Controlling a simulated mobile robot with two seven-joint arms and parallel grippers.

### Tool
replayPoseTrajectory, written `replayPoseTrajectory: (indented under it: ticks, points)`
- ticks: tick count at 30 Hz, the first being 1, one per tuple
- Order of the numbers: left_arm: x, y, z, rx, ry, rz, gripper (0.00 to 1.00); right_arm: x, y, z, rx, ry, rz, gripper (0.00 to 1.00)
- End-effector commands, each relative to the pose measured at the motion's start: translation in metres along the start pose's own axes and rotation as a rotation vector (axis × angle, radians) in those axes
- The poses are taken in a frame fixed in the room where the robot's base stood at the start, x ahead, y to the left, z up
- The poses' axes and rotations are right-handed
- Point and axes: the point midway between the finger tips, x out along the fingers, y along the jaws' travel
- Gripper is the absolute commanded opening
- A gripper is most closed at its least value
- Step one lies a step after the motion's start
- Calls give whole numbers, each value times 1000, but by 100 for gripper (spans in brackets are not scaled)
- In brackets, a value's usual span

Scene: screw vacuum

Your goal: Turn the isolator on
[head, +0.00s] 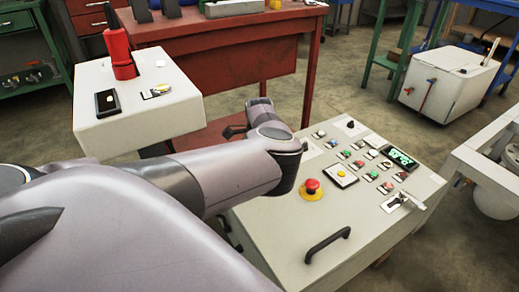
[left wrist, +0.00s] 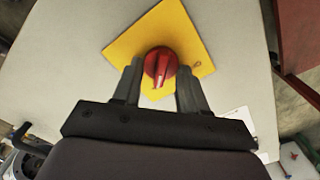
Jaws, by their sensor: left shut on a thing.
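The isolator is a round red knob (left wrist: 160,63) on a yellow square plate (left wrist: 190,30), fixed to a pale panel (left wrist: 75,50), in the left wrist view. My left gripper (left wrist: 158,82) has one finger on each side of the knob and is shut on it. The knob's raised grip runs roughly up and down in that view, between the fingers. In the head view my left arm reaches across from the left. Its wrist bends away behind the console, and I cannot make out the isolator there. My right gripper is in neither view.
A sloped console (head: 260,225) with buttons, a red emergency stop (head: 312,186) and a black handle (head: 327,244) stands right of my arm. A white pedestal box (head: 140,130) with a red lever (head: 119,55) is at left. A red workbench (head: 235,65) stands behind.

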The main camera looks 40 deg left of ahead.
Motion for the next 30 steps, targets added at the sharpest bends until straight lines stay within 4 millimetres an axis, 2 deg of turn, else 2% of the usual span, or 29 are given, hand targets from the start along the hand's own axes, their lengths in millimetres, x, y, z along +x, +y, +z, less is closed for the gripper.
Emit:
replayPoseTrajectory:
  ticks: [7,8,9,10,20,27,30]
  points:
    - [0,0,0,3,-1,-1,12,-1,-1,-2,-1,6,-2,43]
    - [0,0,0,3,-1,-1,46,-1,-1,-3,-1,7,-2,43]
    - [0,0,0,2,-1,-1,59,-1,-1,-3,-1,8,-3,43]
    - [0,0,0,2,-1,-1,65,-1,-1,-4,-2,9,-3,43]
    - [-4,0,0,0,0,-1,65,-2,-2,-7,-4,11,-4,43]
    - [-41,-1,-1,1,0,-2,65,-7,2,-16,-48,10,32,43]
    - [-56,-1,0,1,-1,-3,65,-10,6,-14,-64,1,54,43]
